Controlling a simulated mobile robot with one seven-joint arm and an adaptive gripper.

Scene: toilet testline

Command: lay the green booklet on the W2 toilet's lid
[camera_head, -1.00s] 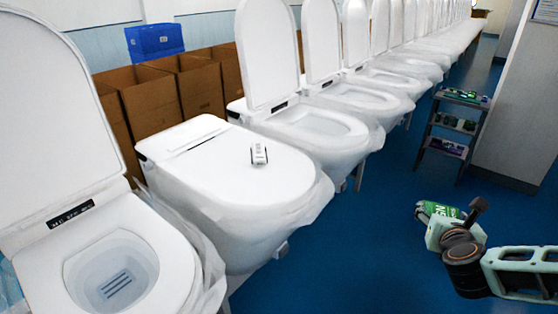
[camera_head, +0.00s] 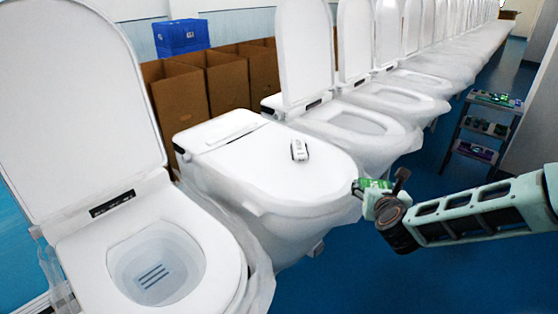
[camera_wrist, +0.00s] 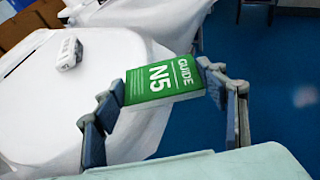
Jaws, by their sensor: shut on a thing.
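The green booklet (camera_wrist: 178,92), printed "GUIDE N5" in white, is held between the two fingers of my gripper (camera_wrist: 161,80). In the head view, a small green part of the booklet (camera_head: 374,184) shows at my gripper (camera_head: 364,190), just right of the front rim of a white toilet. That toilet's lid (camera_head: 262,172) is shut. It also fills the left of the wrist view (camera_wrist: 95,105), and the booklet overlaps its edge there. I cannot read a W2 label on any toilet.
A small white device (camera_head: 299,150) lies on the shut lid. The toilet at left (camera_head: 165,262) has its lid raised, as do the toilets behind. Brown boxes (camera_head: 205,80) stand behind. A small shelf trolley (camera_head: 485,128) stands at right. Blue floor is clear at the front.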

